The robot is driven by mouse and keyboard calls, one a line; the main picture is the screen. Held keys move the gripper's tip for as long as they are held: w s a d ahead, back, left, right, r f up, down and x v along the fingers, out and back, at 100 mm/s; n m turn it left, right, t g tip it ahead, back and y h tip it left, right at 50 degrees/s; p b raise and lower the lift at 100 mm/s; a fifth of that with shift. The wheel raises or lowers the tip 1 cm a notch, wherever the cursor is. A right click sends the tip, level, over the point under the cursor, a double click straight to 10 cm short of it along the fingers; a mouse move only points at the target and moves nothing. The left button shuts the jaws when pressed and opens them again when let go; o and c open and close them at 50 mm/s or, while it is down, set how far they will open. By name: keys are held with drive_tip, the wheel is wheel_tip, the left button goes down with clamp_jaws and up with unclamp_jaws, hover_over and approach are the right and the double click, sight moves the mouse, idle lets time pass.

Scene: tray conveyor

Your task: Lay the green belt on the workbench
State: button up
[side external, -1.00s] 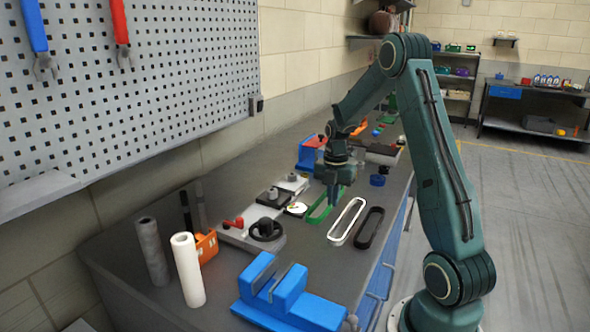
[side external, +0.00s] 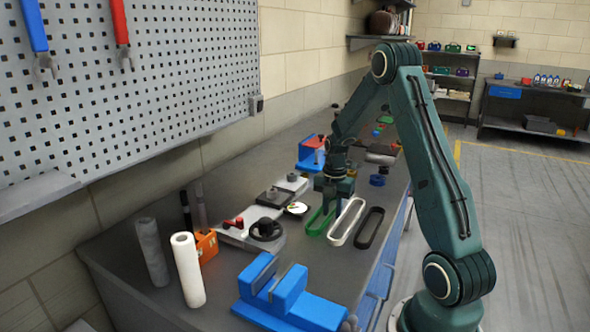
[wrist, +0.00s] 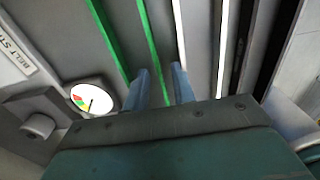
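The green belt (side external: 311,225) is a long narrow loop lying on the grey workbench (side external: 330,262), left of the white belt. My gripper (side external: 331,207) is down at the belt's far part and hides some of it. In the wrist view, my gripper (wrist: 162,70) has its two blue-grey fingers apart. One strand of the green belt (wrist: 152,45) runs between them with a gap on both sides. The belt's other strand (wrist: 107,40) lies left of the fingers.
A white belt (side external: 334,239) and a black belt (side external: 361,243) lie to the right. A round dial (side external: 296,208) and a fixture with a black handwheel (side external: 265,230) stand left. A blue block (side external: 290,290) is in front. White (side external: 188,270) and grey (side external: 152,253) rolls stand at left.

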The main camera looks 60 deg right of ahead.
sight(333, 212)
drive_tip(key=shift+r, duration=0.1)
wheel_tip(333, 212, up, 12)
idle(0.9)
idle(0.5)
drive_tip(key=s+a+r+m+t+h, duration=0.15)
drive_tip(key=a+r+m, duration=0.3)
drive_tip(key=a, duration=0.45)
drive_tip(key=s+a+r+m+t, duration=0.1)
drive_tip(key=s+a+r+m, duration=0.1)
drive_tip(key=a+r+m, duration=0.5)
drive_tip(key=s+a+m+t+y, duration=0.1)
drive_tip(key=s+a+m+t, duration=0.2)
drive_tip(key=s+a+m, duration=0.3)
drive_tip(key=s+a+f, duration=0.1)
drive_tip(key=s+a, duration=0.4)
drive_tip(key=a, duration=0.3)
drive_tip(key=shift+s, duration=0.25)
